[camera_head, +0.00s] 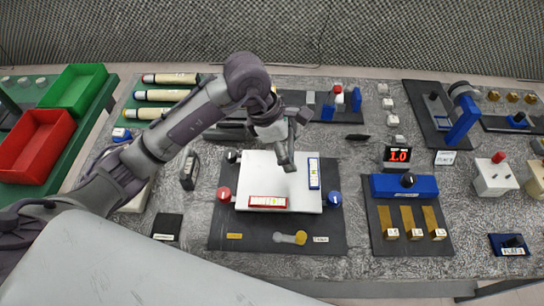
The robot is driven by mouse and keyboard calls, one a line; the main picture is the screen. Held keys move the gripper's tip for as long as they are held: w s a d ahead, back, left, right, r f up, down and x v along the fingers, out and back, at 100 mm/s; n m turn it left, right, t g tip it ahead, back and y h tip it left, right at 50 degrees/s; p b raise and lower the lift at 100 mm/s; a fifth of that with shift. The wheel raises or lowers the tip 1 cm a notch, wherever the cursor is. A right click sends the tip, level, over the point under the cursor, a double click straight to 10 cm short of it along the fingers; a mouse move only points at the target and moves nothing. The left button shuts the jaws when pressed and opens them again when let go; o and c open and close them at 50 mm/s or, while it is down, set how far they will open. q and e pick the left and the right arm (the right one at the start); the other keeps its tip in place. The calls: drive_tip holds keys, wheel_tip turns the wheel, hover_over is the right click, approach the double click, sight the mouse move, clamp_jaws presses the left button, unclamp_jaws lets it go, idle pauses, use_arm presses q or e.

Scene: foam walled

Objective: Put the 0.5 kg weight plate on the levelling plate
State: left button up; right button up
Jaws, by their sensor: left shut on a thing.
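The levelling plate (262,177) is a white square on a dark mat, with a red-framed level along its front edge and a blue-framed level at its right. Red and blue knobs sit at its corners. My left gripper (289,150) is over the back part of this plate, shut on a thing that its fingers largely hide. I cannot make out that thing's shape or label, and I cannot tell whether it touches the plate. My right gripper is not in view.
A blue device (404,187) and a red display reading 1.0 (397,155) stand right of the mat (225,215), with gold strips in front. Red (37,146) and green (74,87) bins are at the left. A foam wall (400,40) closes the back.

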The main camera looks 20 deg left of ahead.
sight(279, 172)
use_arm(q)
drive_tip(key=a, duration=0.1)
drive_tip(key=a+f, duration=0.1)
drive_tip(key=shift+s+a+f+p, duration=0.2)
drive_tip(key=shift+a+p, duration=0.1)
drive_tip(key=shift+a, duration=0.1)
drive_tip(key=shift+a+f, duration=0.2)
wheel_tip(279, 172, down, 4)
drive_tip(key=shift+r+p, duration=0.2)
drive_tip(key=shift+p, duration=0.55)
drive_tip(key=shift+f, duration=0.3)
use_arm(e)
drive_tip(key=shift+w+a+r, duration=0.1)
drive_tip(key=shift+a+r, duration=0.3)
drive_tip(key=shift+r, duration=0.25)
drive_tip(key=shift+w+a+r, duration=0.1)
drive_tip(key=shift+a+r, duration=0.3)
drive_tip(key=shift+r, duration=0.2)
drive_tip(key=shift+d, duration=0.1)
use_arm(q)
drive_tip(key=shift+f, duration=0.15)
drive_tip(key=o, duration=1.6)
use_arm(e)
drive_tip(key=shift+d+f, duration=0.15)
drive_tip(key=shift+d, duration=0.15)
